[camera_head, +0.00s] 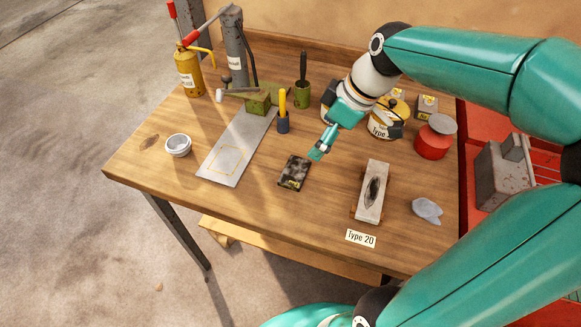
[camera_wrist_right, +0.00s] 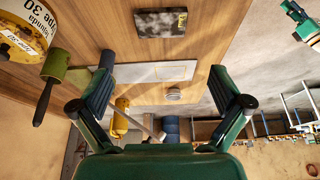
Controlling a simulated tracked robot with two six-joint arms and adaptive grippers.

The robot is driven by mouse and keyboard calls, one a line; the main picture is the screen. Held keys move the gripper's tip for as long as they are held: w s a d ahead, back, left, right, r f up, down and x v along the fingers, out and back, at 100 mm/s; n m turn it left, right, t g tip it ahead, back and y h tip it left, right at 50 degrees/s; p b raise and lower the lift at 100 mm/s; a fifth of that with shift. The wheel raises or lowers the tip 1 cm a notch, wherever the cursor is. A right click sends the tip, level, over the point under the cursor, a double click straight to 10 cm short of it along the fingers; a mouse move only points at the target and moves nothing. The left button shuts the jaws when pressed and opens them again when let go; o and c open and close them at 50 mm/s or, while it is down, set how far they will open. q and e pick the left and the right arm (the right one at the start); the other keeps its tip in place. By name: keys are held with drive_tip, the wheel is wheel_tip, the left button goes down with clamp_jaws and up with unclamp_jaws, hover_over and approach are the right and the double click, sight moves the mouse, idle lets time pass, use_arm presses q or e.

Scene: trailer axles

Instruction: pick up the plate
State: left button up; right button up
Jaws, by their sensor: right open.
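A dark, worn plate with a yellow mark (camera_head: 293,172) lies flat on the wooden table, near the middle. It also shows at the top of the right wrist view (camera_wrist_right: 160,22). A long grey metal sheet (camera_head: 222,172) with a yellow outlined rectangle lies to its left. A pale rectangular piece with a dark oval (camera_head: 371,192) rests to its right. I cannot tell for certain which is the plate meant. My right gripper (camera_head: 318,152) is above the table, just beyond and right of the dark plate. Its fingers (camera_wrist_right: 165,88) are apart and empty. My left gripper is not clearly visible.
A white-grey bowl (camera_head: 178,146) stands at left. A grey rag (camera_head: 427,210) and a Type 20 label (camera_head: 360,238) lie at front right.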

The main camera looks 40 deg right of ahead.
approach(296, 170)
drive_tip(key=x, duration=0.2)
drive_tip(key=shift+w+a+f, duration=0.1)
drive_tip(key=shift+a+f, duration=0.05)
drive_tip(key=shift+f, duration=0.15)
drive_tip(key=shift+p+x, duration=0.5)
drive_tip(key=shift+x, duration=2.4)
drive_tip(key=c, duration=1.3)
drive_tip(key=shift+c, duration=0.5)
drive_tip(key=shift+r, duration=0.1)
